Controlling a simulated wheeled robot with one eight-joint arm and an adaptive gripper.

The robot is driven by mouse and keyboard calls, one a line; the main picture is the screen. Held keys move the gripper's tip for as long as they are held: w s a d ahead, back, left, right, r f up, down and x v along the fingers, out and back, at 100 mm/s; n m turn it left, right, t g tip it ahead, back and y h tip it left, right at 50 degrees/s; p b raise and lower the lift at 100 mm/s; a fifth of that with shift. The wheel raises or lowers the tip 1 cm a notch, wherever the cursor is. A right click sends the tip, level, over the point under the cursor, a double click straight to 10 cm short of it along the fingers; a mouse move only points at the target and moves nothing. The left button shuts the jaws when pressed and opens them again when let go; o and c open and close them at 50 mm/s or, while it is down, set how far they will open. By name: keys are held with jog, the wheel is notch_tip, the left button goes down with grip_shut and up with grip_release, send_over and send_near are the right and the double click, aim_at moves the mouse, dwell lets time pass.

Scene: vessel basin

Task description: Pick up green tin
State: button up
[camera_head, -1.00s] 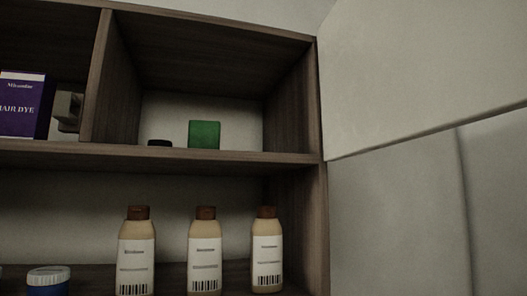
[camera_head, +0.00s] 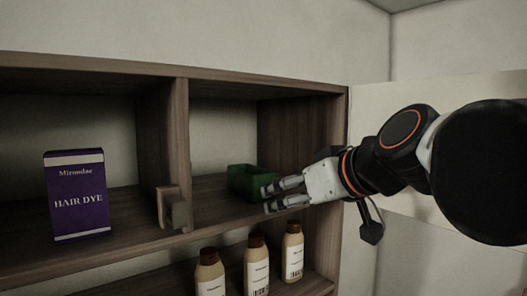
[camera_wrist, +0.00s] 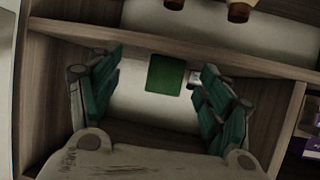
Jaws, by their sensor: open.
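The green tin (camera_head: 243,181) is a dark green block in the upper right compartment of the wooden shelf. In the head view, my gripper (camera_head: 268,197) reaches in from the right, with its fingertips at the tin's right side. In the wrist view, the tin (camera_wrist: 165,73) lies between the spread fingers of my gripper (camera_wrist: 161,75), with a gap on the left. A small pale and dark object (camera_wrist: 194,78) sits close to the tin's right side, by the right finger. The fingers are open and hold nothing.
A wooden divider (camera_head: 160,138) separates this compartment from the one with the purple hair dye box (camera_head: 76,190). A small bracket-like object (camera_head: 172,208) stands at the divider's front. Several tan bottles (camera_head: 256,262) stand on the shelf below. A side wall (camera_head: 330,138) bounds the compartment's right.

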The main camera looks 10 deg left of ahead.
notch_tip(320, 180, up, 7)
jog(key=a+p, duration=0.2)
jog(key=a, duration=0.1)
jog(key=y+p, duration=0.1)
jog(key=p, duration=0.2)
send_near(249, 172)
jog(key=shift+n, duration=0.3)
jog(key=a+f, duration=0.1)
jog(key=w+a, duration=0.1)
jog(key=a, duration=0.1)
jog(key=a+f, duration=0.1)
jog(key=shift+w+a+f, duration=0.2)
jog(key=shift+a+f, duration=0.1)
jog(key=shift+a, duration=0.1)
jog(key=shift+s, duration=0.1)
jog(key=c, duration=1.2)
